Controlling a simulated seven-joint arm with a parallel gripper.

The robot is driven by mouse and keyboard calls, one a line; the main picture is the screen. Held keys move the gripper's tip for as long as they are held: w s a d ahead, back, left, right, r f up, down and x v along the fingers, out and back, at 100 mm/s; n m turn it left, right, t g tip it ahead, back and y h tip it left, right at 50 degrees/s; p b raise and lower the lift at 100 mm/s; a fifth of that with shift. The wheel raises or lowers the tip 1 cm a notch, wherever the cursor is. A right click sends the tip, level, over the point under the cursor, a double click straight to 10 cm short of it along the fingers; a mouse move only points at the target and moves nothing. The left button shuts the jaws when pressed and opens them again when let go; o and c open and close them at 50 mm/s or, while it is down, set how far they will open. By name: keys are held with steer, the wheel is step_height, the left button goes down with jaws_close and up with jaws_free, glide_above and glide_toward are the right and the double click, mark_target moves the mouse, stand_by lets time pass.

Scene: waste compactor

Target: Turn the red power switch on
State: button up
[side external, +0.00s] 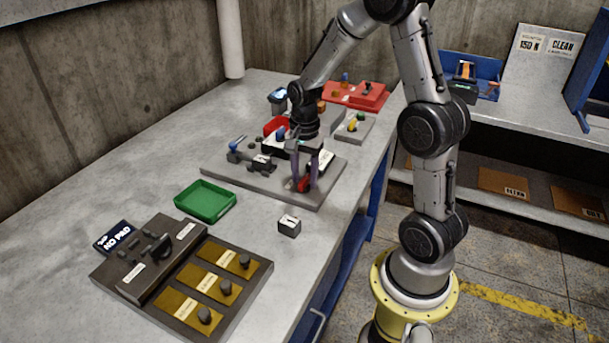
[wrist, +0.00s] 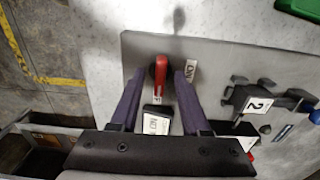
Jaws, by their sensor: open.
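The red power switch (wrist: 161,75) is a red lever on a dark round base, on the grey panel (wrist: 220,50) in the wrist view. In the side external view the switch (side external: 303,185) shows low at the panel's front corner, partly hidden by my fingers. My gripper (wrist: 160,80) is open, with one purple finger on each side of the lever and visible gaps. In the side external view my gripper (side external: 304,178) points down over it. A white label (wrist: 191,71) is right of the lever; another, partly hidden, is just below it.
A dark block with a white label (wrist: 157,119) sits between my fingers, nearer the palm. A block marked 2 (wrist: 258,104) stands to the right. A green tray (side external: 205,201), a small dark box (side external: 289,226) and a brown control panel (side external: 180,275) lie on the bench.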

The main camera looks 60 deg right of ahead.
jaws_close()
stand_by(0.4)
steer(key=n, duration=0.4)
steer(key=shift+n, duration=0.4)
steer(key=n, duration=0.4)
steer(key=shift+r+n, duration=0.1)
steer(key=shift+n, duration=0.2)
steer(key=n, duration=0.4)
steer(key=shift+n, duration=2.2)
jaws_free()
